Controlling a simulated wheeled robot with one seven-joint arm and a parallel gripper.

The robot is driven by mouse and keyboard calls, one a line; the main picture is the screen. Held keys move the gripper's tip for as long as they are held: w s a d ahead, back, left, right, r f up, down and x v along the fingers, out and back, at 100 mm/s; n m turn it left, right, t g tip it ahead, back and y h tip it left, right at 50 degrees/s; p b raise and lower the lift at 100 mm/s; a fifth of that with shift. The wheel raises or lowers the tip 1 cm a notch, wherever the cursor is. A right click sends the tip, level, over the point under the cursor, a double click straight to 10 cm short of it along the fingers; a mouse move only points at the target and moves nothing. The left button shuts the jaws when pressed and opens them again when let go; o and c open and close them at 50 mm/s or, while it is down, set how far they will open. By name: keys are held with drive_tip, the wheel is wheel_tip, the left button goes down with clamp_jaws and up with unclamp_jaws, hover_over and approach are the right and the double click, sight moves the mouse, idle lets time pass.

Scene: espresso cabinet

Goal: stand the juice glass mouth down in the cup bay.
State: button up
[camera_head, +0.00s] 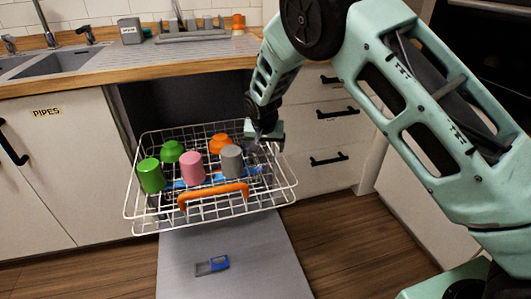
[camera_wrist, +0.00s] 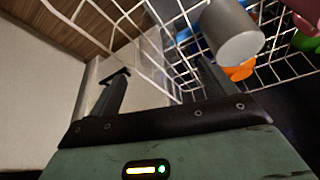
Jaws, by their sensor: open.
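My gripper (camera_head: 263,143) is over the right side of the white wire rack (camera_head: 283,203). A grey cup (camera_head: 231,162) stands mouth down in the rack, left of my gripper. It also shows close by the right finger in the wrist view (camera_wrist: 228,30). Pink (camera_head: 192,167) and green (camera_head: 151,176) cups stand farther left.
A green bowl (camera_head: 172,151) and an orange bowl (camera_head: 220,144) sit at the rack's back. An orange handle (camera_head: 213,196) crosses its front. Blue items (camera_head: 187,181) lie among the wires. The open door (camera_head: 225,245) extends below. Drawers (camera_head: 325,130) stand at the right.

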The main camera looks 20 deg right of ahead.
drive_tip(key=p+v, duration=0.1)
drive_tip(key=v, duration=0.9)
drive_tip(key=shift+r, duration=0.15)
drive_tip(key=s+a+r+n+g+y, duration=0.1)
drive_tip(key=s+a+r+n+g, duration=0.15)
drive_tip(key=s, duration=0.85)
drive_tip(key=s+a+r+n+g+y, duration=0.1)
drive_tip(key=s+a+r+n+y, duration=0.2)
drive_tip(key=s, duration=0.7)
drive_tip(key=s+d+r+n+h+p, duration=0.15)
drive_tip(key=s+n, duration=0.45)
drive_tip(key=s, duration=1.4)
wheel_tip(320, 180, up, 17)
drive_tip(key=p, duration=1.6)
drive_tip(key=shift+g, duration=0.45)
